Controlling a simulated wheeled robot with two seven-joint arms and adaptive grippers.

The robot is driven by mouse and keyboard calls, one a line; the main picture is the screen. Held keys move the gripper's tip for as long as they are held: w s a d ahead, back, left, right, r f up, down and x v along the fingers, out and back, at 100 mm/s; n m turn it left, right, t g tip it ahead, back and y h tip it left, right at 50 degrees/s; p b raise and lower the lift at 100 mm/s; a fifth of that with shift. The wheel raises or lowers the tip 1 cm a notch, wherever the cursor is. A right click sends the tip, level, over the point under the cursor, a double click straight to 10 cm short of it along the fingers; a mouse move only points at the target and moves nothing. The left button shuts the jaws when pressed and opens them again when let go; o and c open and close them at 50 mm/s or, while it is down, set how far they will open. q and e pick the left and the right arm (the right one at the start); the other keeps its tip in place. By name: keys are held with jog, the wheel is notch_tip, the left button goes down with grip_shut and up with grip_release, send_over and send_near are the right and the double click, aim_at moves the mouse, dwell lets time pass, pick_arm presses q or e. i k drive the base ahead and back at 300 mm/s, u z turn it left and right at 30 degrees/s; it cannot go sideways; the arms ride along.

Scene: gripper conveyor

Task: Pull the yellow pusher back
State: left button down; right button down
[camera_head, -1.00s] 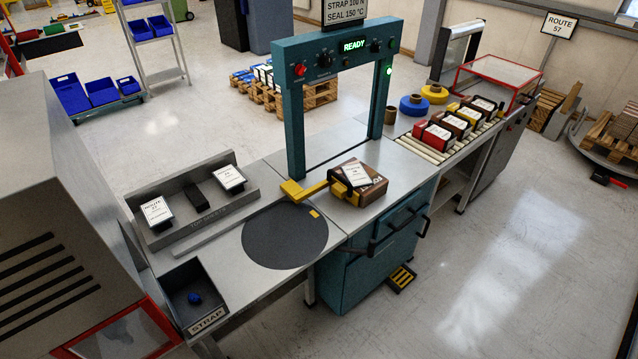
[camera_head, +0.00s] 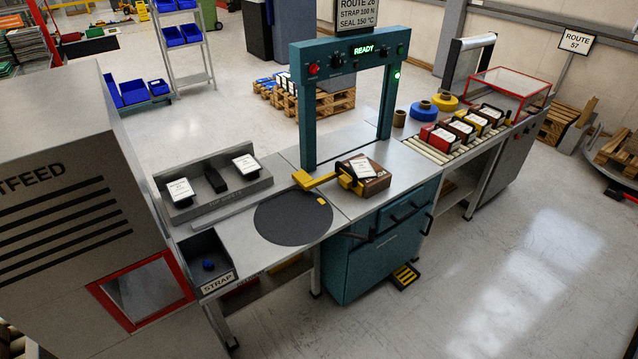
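The yellow pusher (camera_head: 316,181) lies on the steel table at the left post of the teal strapping arch, reaching right to a brown box. Its right end touches or nearly touches the brown box (camera_head: 372,182), which has a white label on top. The box sits on the table (camera_head: 350,207) in front of the arch (camera_head: 308,110). Neither of my grippers is in view.
A dark round turntable (camera_head: 292,218) is left of the pusher. A strap bin (camera_head: 206,262) and a grey cabinet (camera_head: 60,130) stand at the left. Several labelled boxes sit on the roller conveyor (camera_head: 427,150) at the right. Open floor lies in front.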

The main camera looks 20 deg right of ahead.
aim_at(348, 178)
jog(key=z, duration=0.45)
jog(key=i, duration=1.1)
jog(key=u, duration=0.45)
